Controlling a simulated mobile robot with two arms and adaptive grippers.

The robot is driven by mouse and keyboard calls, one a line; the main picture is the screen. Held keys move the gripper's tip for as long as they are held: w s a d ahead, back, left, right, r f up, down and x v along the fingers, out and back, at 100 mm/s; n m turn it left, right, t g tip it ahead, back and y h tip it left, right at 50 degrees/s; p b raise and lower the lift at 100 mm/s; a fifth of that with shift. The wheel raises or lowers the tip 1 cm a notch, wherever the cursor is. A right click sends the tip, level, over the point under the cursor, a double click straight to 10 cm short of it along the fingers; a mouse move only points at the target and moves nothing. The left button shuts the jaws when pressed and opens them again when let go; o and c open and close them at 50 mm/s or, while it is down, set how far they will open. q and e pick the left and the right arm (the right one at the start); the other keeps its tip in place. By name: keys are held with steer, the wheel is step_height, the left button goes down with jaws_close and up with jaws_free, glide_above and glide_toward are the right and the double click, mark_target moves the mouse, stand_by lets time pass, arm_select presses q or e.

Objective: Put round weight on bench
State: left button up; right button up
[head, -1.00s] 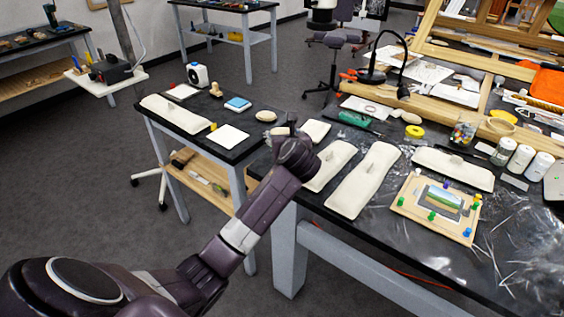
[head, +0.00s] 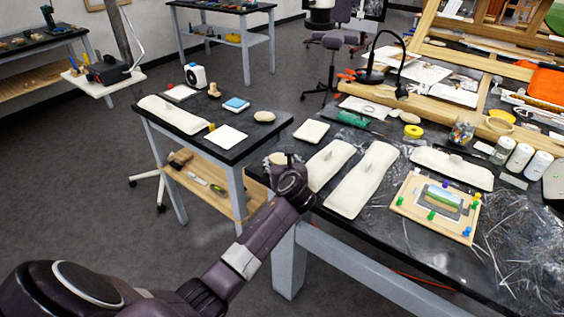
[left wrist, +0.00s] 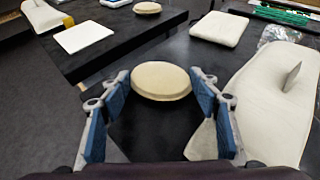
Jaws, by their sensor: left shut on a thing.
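A round, flat, cream weight (left wrist: 161,81) sits between the blue finger pads of my left gripper (left wrist: 160,84) in the left wrist view. The gripper is shut on its sides. In the head view the left gripper (head: 283,168) is over the near left corner of the large black bench (head: 355,226), and the held weight (head: 274,158) shows only in part behind it. I cannot tell whether it touches the bench. A second round weight (head: 264,116) lies on the smaller black bench (head: 203,143); it also shows in the left wrist view (left wrist: 147,8). My right gripper is out of view.
Long cream weight bags (head: 362,181) lie right of the gripper. A square cream pad (head: 311,132) lies behind it. A gap separates the two benches. A framed picture on a board (head: 438,205) lies farther right. Bare black surface shows around the held weight.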

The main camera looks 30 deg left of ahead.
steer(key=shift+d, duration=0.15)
arm_select(q)
steer(key=o, duration=1.2)
steer(key=shift+f, duration=0.1)
steer(key=shift+c, duration=0.2)
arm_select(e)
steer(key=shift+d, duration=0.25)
arm_select(q)
steer(key=v, duration=1.1)
steer(key=shift+s+d, duration=0.1)
steer(key=shift+s+d+r, duration=0.25)
steer(key=shift+s+r, duration=0.05)
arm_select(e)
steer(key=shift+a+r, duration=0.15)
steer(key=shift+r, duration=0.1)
